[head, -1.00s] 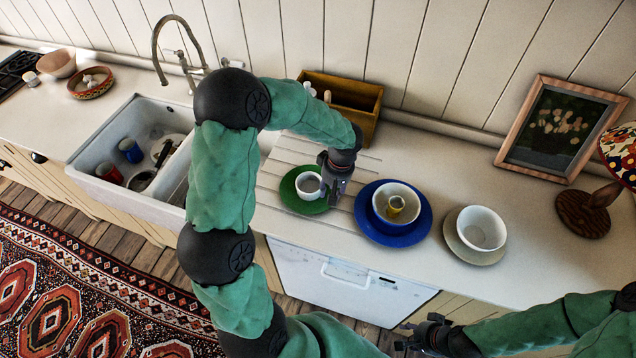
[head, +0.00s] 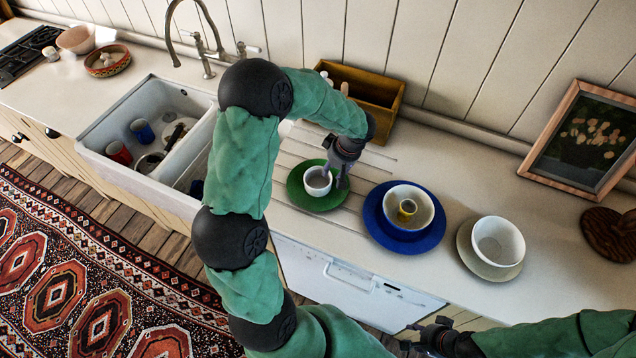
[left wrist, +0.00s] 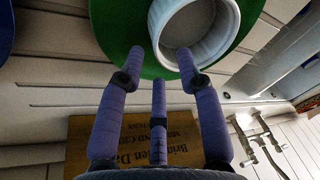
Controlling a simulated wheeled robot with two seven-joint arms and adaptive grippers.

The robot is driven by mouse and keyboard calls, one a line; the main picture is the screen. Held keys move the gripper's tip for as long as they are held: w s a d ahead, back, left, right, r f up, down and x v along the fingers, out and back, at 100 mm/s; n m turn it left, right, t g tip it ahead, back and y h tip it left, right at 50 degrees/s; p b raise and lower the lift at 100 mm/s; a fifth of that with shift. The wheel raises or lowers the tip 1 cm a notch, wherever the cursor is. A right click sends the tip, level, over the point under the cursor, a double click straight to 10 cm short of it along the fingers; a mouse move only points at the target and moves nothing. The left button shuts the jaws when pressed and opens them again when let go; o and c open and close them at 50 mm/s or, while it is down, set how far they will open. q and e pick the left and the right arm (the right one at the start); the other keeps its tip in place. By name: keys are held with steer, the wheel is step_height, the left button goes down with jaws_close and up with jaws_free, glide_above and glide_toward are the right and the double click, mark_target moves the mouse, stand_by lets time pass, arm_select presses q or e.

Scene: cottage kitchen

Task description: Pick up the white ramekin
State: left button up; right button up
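The white ramekin (head: 317,181) stands upright on a green plate (head: 327,202) on the ribbed drainer area of the counter. My left gripper (head: 335,178) is at the ramekin's right side in the head view, fingers pointing down. In the left wrist view the ramekin (left wrist: 197,32) is at the top, on the green plate (left wrist: 115,35). My left gripper's fingers (left wrist: 160,58) are spread; one fingertip overlaps the ramekin's rim and another is beside it. Contact cannot be told. My right gripper (head: 412,338) is empty and open, low in front of the counter.
A blue plate (head: 376,228) with a white bowl and small yellow cup is to the right. Beyond it a white bowl (head: 498,241) stands on a beige plate. A wooden box (head: 385,95) is behind. The sink (head: 110,120) holds mugs and dishes.

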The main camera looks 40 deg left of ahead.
mark_target(330, 173)
arm_select(q)
steer(key=x, duration=0.4)
steer(key=shift+w+f, duration=0.1)
steer(key=shift+f, duration=0.05)
jaws_close()
steer(key=shift+r, duration=0.65)
step_height(330, 173, up, 2)
steer(key=shift+w+r, duration=0.1)
steer(key=s+r, duration=0.9)
steer(key=s, duration=0.5)
steer(key=shift+a+r, duration=0.3)
steer(key=shift+a, duration=0.15)
